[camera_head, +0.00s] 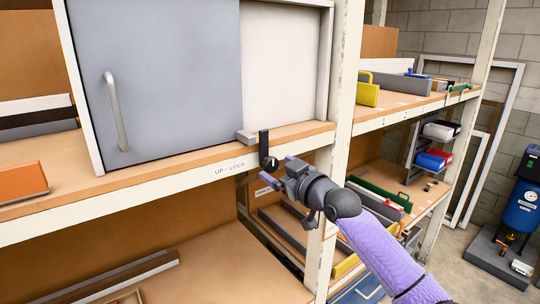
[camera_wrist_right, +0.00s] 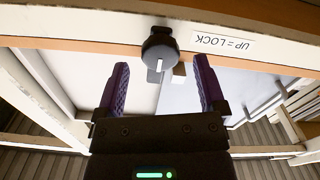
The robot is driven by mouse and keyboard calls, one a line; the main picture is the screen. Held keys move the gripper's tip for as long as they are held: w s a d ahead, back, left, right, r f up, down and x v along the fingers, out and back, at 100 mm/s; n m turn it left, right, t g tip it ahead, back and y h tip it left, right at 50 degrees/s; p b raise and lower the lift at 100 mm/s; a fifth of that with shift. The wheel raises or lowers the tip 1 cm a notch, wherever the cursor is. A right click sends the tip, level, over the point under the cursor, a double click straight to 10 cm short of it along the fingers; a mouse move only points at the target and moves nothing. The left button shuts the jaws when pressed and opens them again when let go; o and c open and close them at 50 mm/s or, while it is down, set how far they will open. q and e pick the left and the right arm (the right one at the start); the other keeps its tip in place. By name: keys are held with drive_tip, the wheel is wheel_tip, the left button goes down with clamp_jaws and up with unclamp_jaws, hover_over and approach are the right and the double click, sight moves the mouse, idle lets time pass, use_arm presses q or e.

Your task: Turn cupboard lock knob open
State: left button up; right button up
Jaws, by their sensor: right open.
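The black lock knob (camera_head: 269,163) is on the front edge of the cupboard shelf, right of the "UP = LOCK" label (camera_head: 230,169). Its black lever (camera_head: 264,143) points up. In the right wrist view the knob (camera_wrist_right: 159,45) shows round with a white mark, beside the inverted label (camera_wrist_right: 222,42). My right gripper (camera_head: 280,171) is open and empty, just in front of the knob. In the wrist view its purple fingers (camera_wrist_right: 162,72) stand either side of the knob's line, apart from it. The grey cupboard door (camera_head: 165,70) has a vertical handle (camera_head: 115,110). My left gripper is not in view.
A small grey block (camera_head: 245,137) sits at the door's lower right corner, beside the lever. A cream upright post (camera_head: 340,110) stands close right of the knob. An orange box (camera_head: 22,181) lies on the shelf at left. The lower shelf (camera_head: 215,275) has bare space.

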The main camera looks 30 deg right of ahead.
sight(268, 151)
drive_tip(key=shift+w+a, duration=0.1)
drive_tip(key=shift+w, duration=1.3)
drive_tip(key=shift+f, duration=0.1)
clamp_jaws()
